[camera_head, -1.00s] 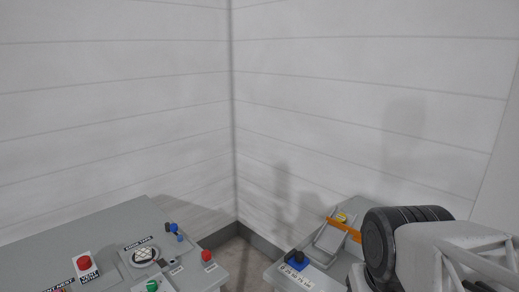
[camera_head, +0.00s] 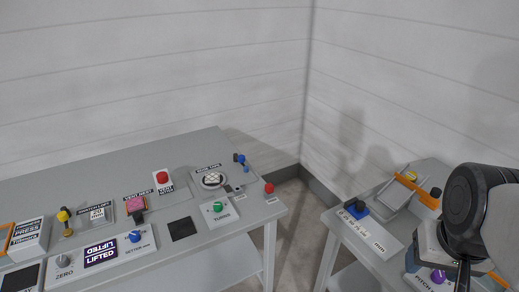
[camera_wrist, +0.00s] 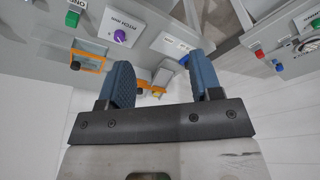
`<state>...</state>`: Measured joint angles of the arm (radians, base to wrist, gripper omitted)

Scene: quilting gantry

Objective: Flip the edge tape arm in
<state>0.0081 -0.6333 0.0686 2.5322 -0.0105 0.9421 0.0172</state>
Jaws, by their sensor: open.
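The edge tape station on the left table has a round disc with a pale mesh face (camera_head: 213,180) under a label that seems to read EDGE TAPE. A small blue-knobbed part (camera_head: 240,160) stands at its back right; I take it for the edge tape arm, but it is too small to tell its position. In the wrist view, what looks like the same round disc (camera_wrist: 308,45) is at the right edge. My gripper (camera_wrist: 163,76) is open and empty, with two blue fingers apart. It is away from the station, over the right table's side; its fingers are not clear in the head view.
The right table carries an orange-barred device (camera_head: 417,190) and a purple knob (camera_head: 438,276). A floor gap separates the tables.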

